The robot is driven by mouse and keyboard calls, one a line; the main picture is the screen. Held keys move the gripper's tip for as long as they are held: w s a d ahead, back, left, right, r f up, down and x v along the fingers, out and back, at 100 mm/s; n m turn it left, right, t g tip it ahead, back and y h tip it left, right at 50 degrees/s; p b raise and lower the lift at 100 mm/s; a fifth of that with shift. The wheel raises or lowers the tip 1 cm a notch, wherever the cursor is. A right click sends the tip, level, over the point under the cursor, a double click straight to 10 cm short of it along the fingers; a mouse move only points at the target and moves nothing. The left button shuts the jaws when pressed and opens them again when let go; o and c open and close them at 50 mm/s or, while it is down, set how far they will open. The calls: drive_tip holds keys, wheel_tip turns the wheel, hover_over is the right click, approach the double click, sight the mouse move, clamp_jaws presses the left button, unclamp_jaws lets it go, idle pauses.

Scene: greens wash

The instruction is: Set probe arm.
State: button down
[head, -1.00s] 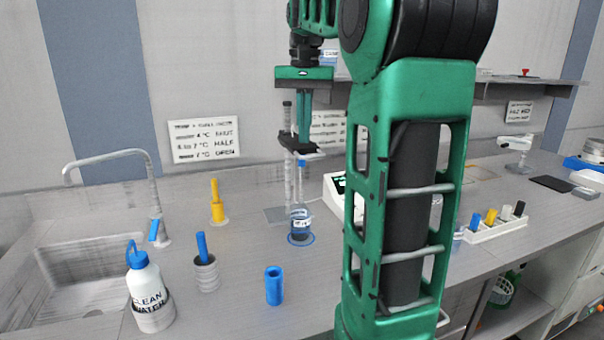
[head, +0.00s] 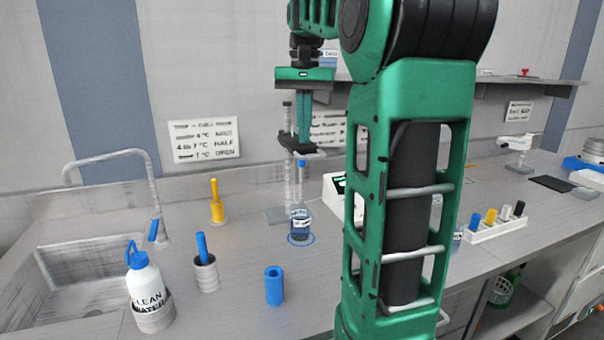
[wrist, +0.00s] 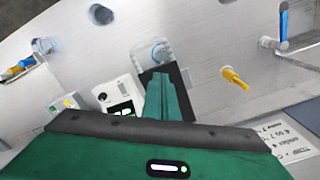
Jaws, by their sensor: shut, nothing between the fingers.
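The probe arm (head: 292,143) is a dark bar on a pale upright stand. It also shows in the wrist view (wrist: 183,82), beside and behind my fingers. A slim probe with a blue top (head: 301,164) hangs below the bar, its lower end at the mouth of a labelled jar (head: 300,228); whether it touches the bottom I cannot tell. The jar stands within a blue ring (head: 312,241) on the bench. My gripper (head: 303,148) points down with its fingers together and empty, at the probe arm. Whether the fingertips touch the bar I cannot tell.
A white meter (wrist: 117,105) stands beside the stand. A yellow-handled post (head: 217,203), a tap (head: 152,200), a wash bottle (head: 145,285), a ribbed holder (head: 206,275) and a blue cylinder (head: 274,287) stand to the left. A rack (head: 495,231) stands right.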

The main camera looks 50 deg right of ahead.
wheel_tip(320, 180, down, 10)
idle(4.3)
drive_tip(key=shift+r, duration=3.95)
